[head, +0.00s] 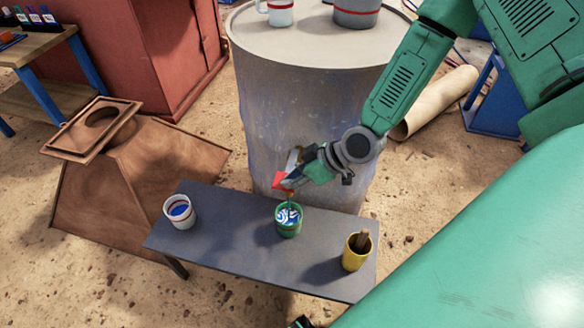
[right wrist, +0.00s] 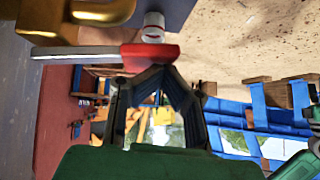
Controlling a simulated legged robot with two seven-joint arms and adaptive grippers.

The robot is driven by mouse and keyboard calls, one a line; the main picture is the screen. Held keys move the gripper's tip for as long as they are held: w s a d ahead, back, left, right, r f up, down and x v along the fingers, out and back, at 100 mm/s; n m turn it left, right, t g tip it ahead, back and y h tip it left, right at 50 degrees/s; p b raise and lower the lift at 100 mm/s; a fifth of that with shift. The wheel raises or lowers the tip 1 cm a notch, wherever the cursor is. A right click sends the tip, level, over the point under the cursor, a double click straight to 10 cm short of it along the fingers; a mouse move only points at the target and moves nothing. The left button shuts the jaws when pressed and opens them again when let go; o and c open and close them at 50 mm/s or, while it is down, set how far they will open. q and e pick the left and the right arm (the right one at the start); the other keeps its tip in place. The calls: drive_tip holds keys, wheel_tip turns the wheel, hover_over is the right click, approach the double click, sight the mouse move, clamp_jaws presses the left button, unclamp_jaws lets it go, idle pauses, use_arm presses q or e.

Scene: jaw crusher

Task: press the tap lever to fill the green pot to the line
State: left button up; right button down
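The green pot (head: 288,227) stands upright on the grey bench, below the tap. Blue and white swirls show at its mouth; its fill line cannot be made out. The red tap lever (head: 281,181) is just above the pot, and it also shows in the right wrist view (right wrist: 152,57). My right gripper (head: 296,175) is at the lever. In the right wrist view its dark fingers meet at the tips (right wrist: 157,72), against or very near the lever's red end. A small dark piece at the bottom edge of the head view may be my left gripper.
The grey bench (head: 225,240) also bears a white cup (head: 180,213) with blue contents and a yellow pot (head: 354,259) holding brown sticks. A large drum (head: 300,110) stands behind, with a white mug (head: 281,14) and grey pot (head: 356,12) on top.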

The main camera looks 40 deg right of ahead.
drive_tip(key=r, duration=0.1)
drive_tip(key=r+p, duration=0.1)
drive_tip(key=shift+a+r, duration=0.25)
drive_tip(key=shift+r, duration=0.15)
use_arm(q)
drive_tip(key=r+p, duration=0.1)
drive_tip(key=r, duration=0.1)
drive_tip(key=s+r+p, duration=0.1)
drive_tip(key=r, duration=0.1)
drive_tip(key=shift+d+r, duration=0.15)
drive_tip(key=shift+r, duration=0.1)
use_arm(e)
drive_tip(key=s+a+v, duration=0.1)
drive_tip(key=v, duration=0.8)
drive_tip(key=shift+s, duration=0.5)
use_arm(q)
drive_tip(key=shift+d, duration=0.15)
use_arm(e)
drive_tip(key=shift+r, duration=0.1)
